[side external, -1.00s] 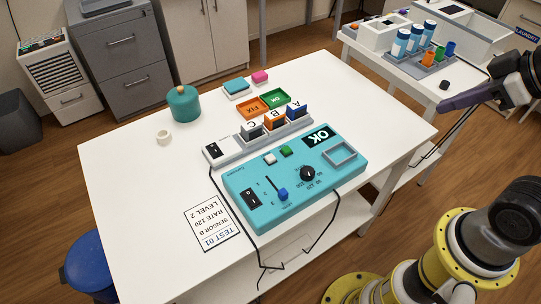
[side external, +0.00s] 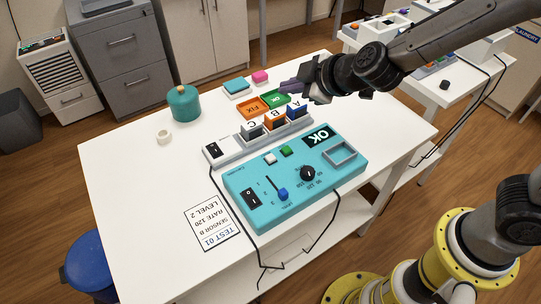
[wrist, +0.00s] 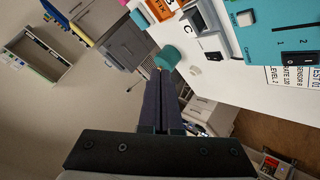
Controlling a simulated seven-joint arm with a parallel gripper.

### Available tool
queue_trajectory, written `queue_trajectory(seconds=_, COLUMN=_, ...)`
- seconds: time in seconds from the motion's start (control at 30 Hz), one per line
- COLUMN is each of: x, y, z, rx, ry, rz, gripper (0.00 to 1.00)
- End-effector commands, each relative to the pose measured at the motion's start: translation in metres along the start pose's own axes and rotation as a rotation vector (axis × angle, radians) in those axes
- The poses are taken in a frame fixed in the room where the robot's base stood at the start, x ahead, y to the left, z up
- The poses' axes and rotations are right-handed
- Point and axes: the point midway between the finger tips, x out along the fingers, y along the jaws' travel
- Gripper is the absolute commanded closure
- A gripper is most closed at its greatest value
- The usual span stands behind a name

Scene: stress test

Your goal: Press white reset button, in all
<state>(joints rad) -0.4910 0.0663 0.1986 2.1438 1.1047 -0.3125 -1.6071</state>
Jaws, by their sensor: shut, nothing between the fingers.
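The white reset button (side external: 270,158) is a small white square on the top of the teal control box (side external: 240,190), left of a green button (side external: 286,152). It also shows in the wrist view as a white square (wrist: 244,18) near the top. My gripper (side external: 284,86) is shut and empty. It is above the back right part of the table, behind the sensor strip and apart from the white button. In the wrist view the closed dark fingers (wrist: 159,75) point up the picture, with the teal box off to their right.
The box carries a dial (side external: 308,174), a blue slider (side external: 283,194), a black rocker switch (side external: 251,199) and an OK display (side external: 318,136). The sensor strip (side external: 225,151) with upright A, B and C blocks stands behind it. A teal pot (side external: 183,104) stands farther back. The table's left side is mostly clear.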

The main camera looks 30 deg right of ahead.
Motion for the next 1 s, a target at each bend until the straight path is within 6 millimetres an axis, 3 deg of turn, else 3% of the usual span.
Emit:
queue_trajectory(seconds=0.1, x=0.017, y=-0.036, z=0.004, rx=-0.033, ry=-0.032, rz=-0.059, gripper=1.0)
queue_trajectory(seconds=0.3, x=0.024, y=-0.066, z=0.007, rx=-0.077, ry=-0.048, rz=-0.107, gripper=1.0)
queue_trajectory(seconds=0.77, x=0.024, y=-0.07, z=0.006, rx=-0.083, ry=-0.044, rz=-0.112, gripper=1.0)
queue_trajectory(seconds=1.0, x=0.036, y=-0.081, z=0.018, rx=-0.084, ry=-0.047, rz=-0.114, gripper=1.0)
